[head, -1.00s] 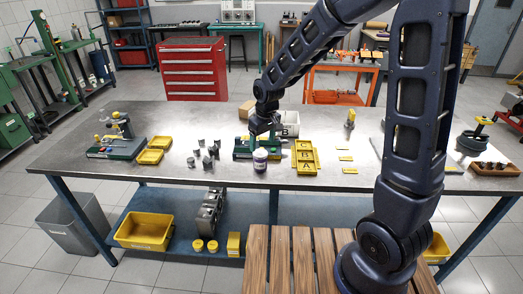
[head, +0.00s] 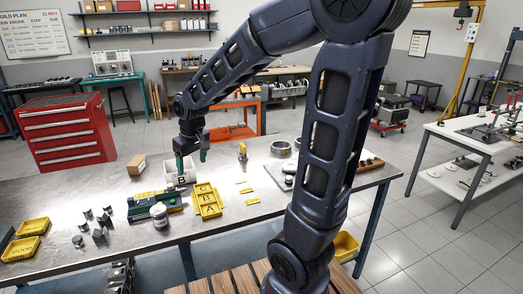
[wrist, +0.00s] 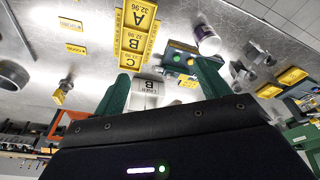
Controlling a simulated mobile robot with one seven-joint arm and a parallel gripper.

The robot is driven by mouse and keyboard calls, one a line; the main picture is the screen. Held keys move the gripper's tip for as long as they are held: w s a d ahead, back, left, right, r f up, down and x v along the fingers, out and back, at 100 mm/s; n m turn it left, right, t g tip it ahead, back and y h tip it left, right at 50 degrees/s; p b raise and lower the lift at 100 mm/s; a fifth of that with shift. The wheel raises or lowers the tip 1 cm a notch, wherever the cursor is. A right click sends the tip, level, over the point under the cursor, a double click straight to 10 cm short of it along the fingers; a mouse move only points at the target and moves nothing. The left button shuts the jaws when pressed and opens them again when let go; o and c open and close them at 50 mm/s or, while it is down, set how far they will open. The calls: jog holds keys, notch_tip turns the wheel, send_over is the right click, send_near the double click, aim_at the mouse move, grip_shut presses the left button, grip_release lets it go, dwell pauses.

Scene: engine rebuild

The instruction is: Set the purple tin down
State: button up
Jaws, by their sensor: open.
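Yellow labelled trays (head: 207,203) lie right of the device. Several small grey metal parts (head: 98,228) stand to the left, by yellow trays (head: 28,227). A cardboard box (head: 137,164) sits at the back edge. The bench's front strip right of the tin is fairly clear.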

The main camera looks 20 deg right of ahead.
jog(key=s+d+r+m+t, duration=0.1)
jog(key=s+d+r+m, duration=0.2)
jog(key=s+d, duration=0.4)
jog(key=s+d+r+m+t+h, duration=0.1)
jog(key=s+d+r+m, duration=0.2)
jog(key=s+d, duration=0.4)
jog(key=d+r, duration=0.1)
jog(key=d, duration=0.4)
jog(key=shift+d, duration=0.35)
jog(key=shift+r, duration=0.1)
